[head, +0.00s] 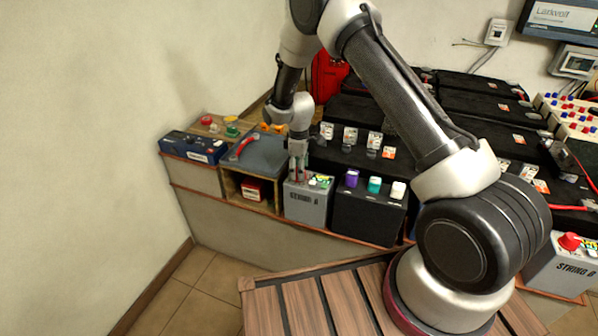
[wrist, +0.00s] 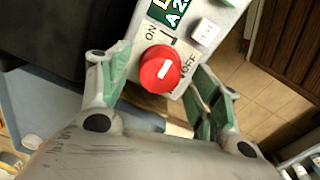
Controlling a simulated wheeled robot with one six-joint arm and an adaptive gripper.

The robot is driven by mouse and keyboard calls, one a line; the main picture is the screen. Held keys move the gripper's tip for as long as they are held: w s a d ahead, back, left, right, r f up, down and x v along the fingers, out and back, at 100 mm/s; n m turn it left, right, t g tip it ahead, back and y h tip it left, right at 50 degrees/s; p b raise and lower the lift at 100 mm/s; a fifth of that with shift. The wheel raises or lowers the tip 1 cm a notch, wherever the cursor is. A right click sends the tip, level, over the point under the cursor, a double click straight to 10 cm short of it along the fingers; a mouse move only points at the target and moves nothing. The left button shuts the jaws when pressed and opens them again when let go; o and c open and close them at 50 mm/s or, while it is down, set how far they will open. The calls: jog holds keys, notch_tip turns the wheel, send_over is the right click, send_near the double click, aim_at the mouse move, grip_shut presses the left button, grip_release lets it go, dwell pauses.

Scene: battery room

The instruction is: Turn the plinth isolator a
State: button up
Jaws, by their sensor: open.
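The isolator is a grey box (head: 307,208) marked STRING A, on the low shelf left of centre in the head view. In the wrist view its light face (wrist: 232,20) carries a round red knob (wrist: 152,73) with a short white mark, between the printed words ON and OFF. I cannot tell firmly which word the mark points to. My gripper (head: 298,170) points down over the box's top. In the wrist view its open green-padded fingers (wrist: 160,88) stand on either side of the knob, with gaps showing. The gripper hides the knob in the head view.
A black box (head: 368,212) with purple, teal and white caps stands close on the right. A grey lid with a red handle (head: 243,148) lies left. A second grey isolator, STRING B (head: 562,268), stands far right. Black batteries (head: 352,115) fill the back.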

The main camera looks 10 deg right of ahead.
jog(key=shift+f, duration=0.75)
jog(key=c, duration=1)
jog(key=shift+c, duration=0.2)
